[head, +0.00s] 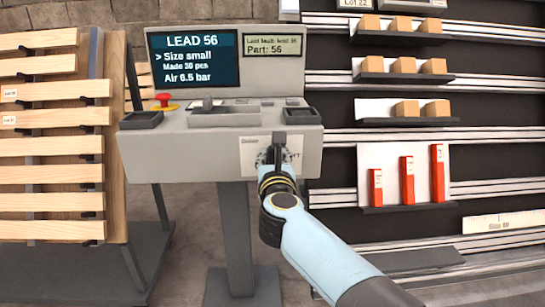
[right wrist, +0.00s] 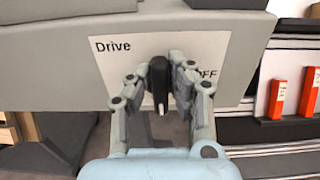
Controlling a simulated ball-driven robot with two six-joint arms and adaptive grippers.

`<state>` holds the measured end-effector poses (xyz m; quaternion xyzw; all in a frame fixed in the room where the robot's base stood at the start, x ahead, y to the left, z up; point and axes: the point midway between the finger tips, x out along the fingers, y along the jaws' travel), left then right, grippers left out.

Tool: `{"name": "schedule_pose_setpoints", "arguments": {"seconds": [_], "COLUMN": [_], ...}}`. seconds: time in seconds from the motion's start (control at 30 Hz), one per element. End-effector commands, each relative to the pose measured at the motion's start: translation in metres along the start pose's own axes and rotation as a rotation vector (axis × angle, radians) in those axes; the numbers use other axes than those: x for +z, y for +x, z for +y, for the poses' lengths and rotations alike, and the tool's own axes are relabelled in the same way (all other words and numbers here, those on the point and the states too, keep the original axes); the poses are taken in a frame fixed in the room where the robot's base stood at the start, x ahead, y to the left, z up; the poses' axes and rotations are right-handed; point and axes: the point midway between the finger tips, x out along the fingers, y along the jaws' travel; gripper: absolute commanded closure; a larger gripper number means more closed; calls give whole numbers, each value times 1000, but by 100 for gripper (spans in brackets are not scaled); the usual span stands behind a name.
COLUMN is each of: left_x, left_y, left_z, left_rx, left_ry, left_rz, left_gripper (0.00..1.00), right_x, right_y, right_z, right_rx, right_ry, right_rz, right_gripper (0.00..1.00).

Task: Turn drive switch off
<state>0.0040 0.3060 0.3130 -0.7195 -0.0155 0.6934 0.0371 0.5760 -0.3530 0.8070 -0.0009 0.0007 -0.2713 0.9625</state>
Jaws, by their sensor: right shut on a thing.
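The drive switch (right wrist: 158,78) is a black knob with a pale pointer mark, on a white label plate (right wrist: 112,62) on the front of the grey console. The plate reads "Drive" at the left and "OFF" at the right. The knob looks about upright, its mark toward the bottom of the right wrist view. My right gripper (right wrist: 160,82) is shut on the knob, one finger on each side. In the head view the right gripper (head: 277,158) covers part of the plate. The left gripper is not in view.
The console (head: 215,148) has a red button (head: 163,100), a lever (head: 207,104) and a screen (head: 194,60) reading "LEAD 56". Shelves with cardboard boxes (head: 403,66) and red blocks (head: 407,180) are at right.

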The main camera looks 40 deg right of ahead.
Motion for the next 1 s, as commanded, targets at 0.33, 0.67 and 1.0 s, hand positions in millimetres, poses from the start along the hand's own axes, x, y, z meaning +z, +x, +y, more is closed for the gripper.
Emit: {"name": "schedule_pose_setpoints", "arguments": {"seconds": [0.33, 0.67, 1.0], "left_x": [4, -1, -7], "left_y": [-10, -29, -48], "left_z": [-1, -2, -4], "left_rx": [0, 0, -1], "left_ry": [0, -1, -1], "left_rz": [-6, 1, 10], "left_gripper": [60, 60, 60], "right_x": [2, 2, -1], "right_y": [0, 0, 0], "right_z": [2, 8, 13], "right_rx": [0, 0, 0], "right_ry": [-111, -391, -714], "right_rz": [-1, 1, -1], "right_gripper": [100, 100, 100]}}
